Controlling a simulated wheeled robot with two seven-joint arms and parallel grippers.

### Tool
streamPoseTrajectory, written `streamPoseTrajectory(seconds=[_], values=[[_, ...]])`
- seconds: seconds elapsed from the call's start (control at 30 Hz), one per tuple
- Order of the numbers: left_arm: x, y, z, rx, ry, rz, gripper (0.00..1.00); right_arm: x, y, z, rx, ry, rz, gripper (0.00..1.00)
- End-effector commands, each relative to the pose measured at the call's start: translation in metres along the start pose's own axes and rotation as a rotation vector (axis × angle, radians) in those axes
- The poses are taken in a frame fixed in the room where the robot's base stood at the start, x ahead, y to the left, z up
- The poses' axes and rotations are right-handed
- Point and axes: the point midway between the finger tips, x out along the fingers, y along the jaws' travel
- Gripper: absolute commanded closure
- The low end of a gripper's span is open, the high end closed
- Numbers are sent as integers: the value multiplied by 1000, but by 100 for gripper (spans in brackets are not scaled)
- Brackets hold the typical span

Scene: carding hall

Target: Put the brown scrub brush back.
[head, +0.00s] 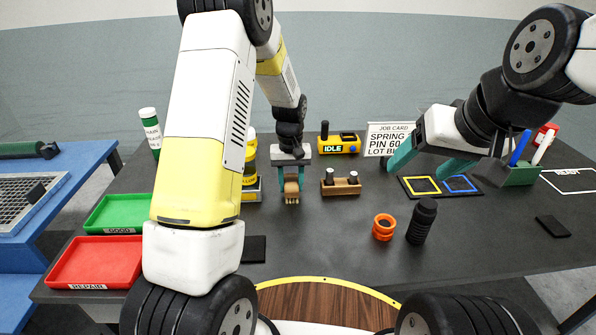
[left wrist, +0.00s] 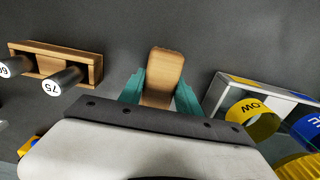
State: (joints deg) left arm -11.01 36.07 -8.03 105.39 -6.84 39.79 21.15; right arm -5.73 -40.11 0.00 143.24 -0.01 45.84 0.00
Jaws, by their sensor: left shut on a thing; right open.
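The brown scrub brush (head: 291,196) is between the teal fingers of my left gripper (head: 291,180), over the dark table near its middle. In the left wrist view the brush (left wrist: 161,75) shows as a light brown wooden block between both fingers. My left gripper (left wrist: 160,92) is shut on it. Whether the brush touches the table I cannot tell; its bristles do not show clearly. My right gripper (head: 430,160) is open and empty, above the table at the right. A white outlined area (head: 572,181) with a small label lies at the table's right side.
A wooden pin block (head: 341,187) stands just right of the brush, and a grey holder with rings (left wrist: 232,92) on the other side. A dark board with yellow and blue squares (head: 441,187), an orange spool (head: 383,227) and a black cylinder (head: 421,222) stand further right.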

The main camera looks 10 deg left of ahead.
Motion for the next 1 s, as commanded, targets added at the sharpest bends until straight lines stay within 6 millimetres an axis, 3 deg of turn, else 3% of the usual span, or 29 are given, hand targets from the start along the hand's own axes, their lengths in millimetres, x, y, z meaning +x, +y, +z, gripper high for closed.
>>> streamPoseTrajectory(seconds=[0.27,0.3,0.4,0.77,1.0], values=[[2,0,0,0,1,0,98,0,0,0,0,0,0,28],[2,0,0,0,1,0,58,0,0,0,0,0,0,28],[2,0,0,-1,1,0,39,0,0,0,0,0,0,28],[-1,0,0,-1,2,1,38,0,0,0,0,0,0,28],[-37,1,-1,-1,6,3,38,0,0,0,0,0,0,28]])
